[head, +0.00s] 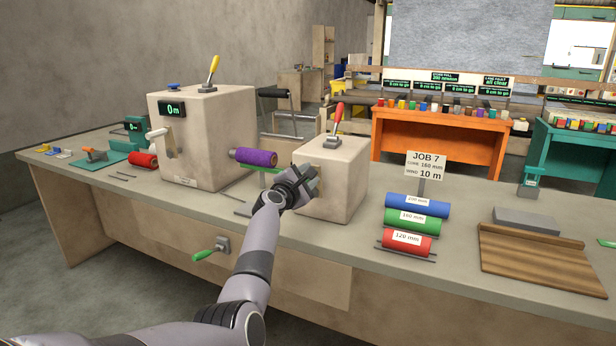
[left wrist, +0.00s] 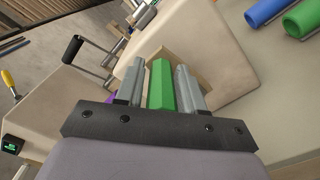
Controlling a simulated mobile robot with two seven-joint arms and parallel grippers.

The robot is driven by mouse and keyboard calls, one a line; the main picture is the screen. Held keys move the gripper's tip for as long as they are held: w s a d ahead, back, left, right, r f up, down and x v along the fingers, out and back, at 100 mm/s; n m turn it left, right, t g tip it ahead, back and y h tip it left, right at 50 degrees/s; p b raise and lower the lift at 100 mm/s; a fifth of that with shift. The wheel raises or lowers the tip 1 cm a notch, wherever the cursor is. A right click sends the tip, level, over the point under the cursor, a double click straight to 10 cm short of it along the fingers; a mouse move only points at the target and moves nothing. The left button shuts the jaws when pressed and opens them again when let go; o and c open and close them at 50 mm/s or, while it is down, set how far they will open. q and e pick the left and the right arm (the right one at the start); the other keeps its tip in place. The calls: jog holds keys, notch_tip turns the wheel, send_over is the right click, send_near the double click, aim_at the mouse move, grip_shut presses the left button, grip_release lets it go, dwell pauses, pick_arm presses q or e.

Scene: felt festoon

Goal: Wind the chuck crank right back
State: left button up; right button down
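My left gripper (head: 308,185) is at the near left side of the smaller beige box (head: 345,180), the one with a red lever. In the left wrist view a green handle (left wrist: 160,82) lies lengthwise between the fingers, with almost no gap on either side, so the gripper looks shut on it. A wooden plate (left wrist: 194,76) on the box shows behind. How the handle joins the box is hidden by the hand. A green strip (head: 258,168) shows left of the hand, below the purple roll (head: 256,157). My right gripper is not in view.
A larger beige box (head: 222,140) with a yellow lever and a "0 m" display stands to the left. A second green-handled crank (head: 206,254) is on the bench front. Blue, green and red rolls (head: 408,242) and a slatted wooden board (head: 535,262) lie to the right.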

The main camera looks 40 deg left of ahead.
pick_arm(q)
jog(key=shift+o, duration=0.6)
jog(key=shift+s, duration=0.1)
jog(key=shift+p+v, duration=0.45)
jog(key=shift+v, duration=0.5)
jog(key=v, duration=0.5)
jog(key=shift+p, duration=0.35)
jog(key=shift+s, duration=0.1)
